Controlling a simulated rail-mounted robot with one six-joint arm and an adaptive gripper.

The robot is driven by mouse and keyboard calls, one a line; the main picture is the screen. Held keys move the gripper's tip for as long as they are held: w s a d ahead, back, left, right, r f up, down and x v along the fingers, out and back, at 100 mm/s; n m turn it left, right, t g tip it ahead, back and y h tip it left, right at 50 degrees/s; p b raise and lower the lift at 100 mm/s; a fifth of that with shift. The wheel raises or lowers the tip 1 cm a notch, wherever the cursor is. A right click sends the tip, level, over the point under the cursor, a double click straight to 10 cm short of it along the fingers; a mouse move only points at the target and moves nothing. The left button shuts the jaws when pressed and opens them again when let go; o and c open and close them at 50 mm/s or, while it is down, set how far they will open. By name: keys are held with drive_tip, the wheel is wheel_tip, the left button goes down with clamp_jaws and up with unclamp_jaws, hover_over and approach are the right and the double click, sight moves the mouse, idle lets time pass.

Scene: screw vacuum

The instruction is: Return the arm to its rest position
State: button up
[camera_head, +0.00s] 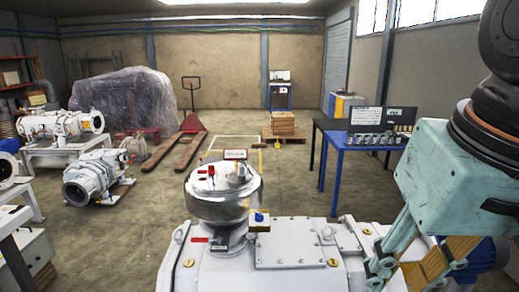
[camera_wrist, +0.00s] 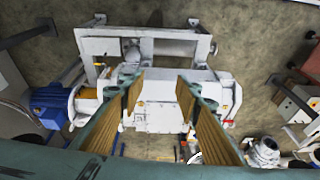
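My gripper (camera_head: 402,268) is teal with ribbed tan pads and hangs at the right of the head view, at the right end of the white vacuum machine (camera_head: 285,262). In the wrist view my gripper (camera_wrist: 160,88) has its two fingers well apart with nothing between them. The machine (camera_wrist: 155,103) shows below and between the fingers, with its white frame beyond. I cannot tell the exact gap between the fingertips and the machine.
A round metal-sided unit (camera_head: 222,200) stands on the machine, with a small yellow block with a blue knob (camera_head: 259,220) beside it. A blue table (camera_head: 360,142) stands behind at right. Pumps (camera_head: 92,178) stand at left. The middle floor is mostly clear.

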drive_tip(key=shift+n+t, duration=0.4)
drive_tip(key=shift+s+d+f+b, duration=0.2)
drive_tip(key=shift+s+f, duration=0.3)
drive_tip(key=shift+s, duration=0.25)
drive_tip(key=shift+s+d+f+b, duration=0.15)
drive_tip(key=shift+s+f+b, duration=0.1)
drive_tip(key=shift+s+f, duration=0.4)
drive_tip(key=shift+s+d+f+b, duration=0.2)
drive_tip(key=shift+s+f, duration=0.2)
drive_tip(key=shift+s, duration=0.4)
